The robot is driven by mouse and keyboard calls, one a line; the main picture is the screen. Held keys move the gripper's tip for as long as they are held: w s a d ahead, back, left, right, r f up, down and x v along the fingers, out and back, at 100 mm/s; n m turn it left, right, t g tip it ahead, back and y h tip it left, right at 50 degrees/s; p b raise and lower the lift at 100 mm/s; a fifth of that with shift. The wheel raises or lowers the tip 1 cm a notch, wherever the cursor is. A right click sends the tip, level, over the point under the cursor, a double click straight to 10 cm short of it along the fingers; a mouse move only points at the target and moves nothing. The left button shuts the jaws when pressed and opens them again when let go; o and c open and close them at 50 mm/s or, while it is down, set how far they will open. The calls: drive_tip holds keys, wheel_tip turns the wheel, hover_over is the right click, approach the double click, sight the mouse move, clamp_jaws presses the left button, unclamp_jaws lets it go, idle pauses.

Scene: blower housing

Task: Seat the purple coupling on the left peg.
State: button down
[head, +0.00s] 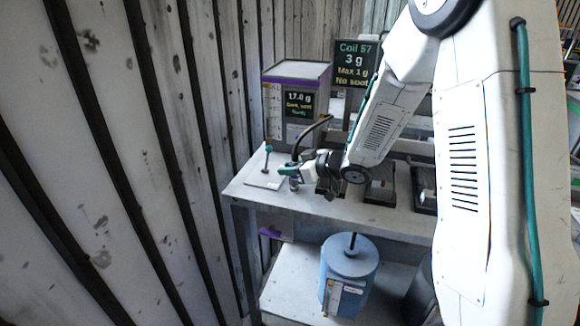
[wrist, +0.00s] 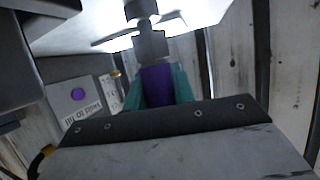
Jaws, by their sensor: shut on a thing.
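The purple coupling (wrist: 157,88) is between the teal fingers of my gripper (wrist: 158,85) in the wrist view, and the gripper is shut on it. A grey block on a shaft (wrist: 151,44) shows just beyond the coupling; I cannot tell whether they touch. In the head view my gripper (head: 290,171) is over the left part of the bench top, and the coupling cannot be made out there. An upright thin post with a teal top (head: 267,160) stands on a pale plate left of the gripper. I cannot tell which thing is the left peg.
A grey box with a purple top and display (head: 297,102) stands behind the gripper. Dark fixtures (head: 380,190) sit right along the bench (head: 300,205). A dark sign (head: 354,65) stands behind. A blue canister (head: 348,267) stands on the lower shelf. A corrugated wall is at left.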

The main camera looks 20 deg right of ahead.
drive_tip(key=shift+f, duration=0.45)
drive_tip(key=c, duration=1.1)
unclamp_jaws()
drive_tip(key=v, duration=0.8)
drive_tip(key=shift+w, duration=0.1)
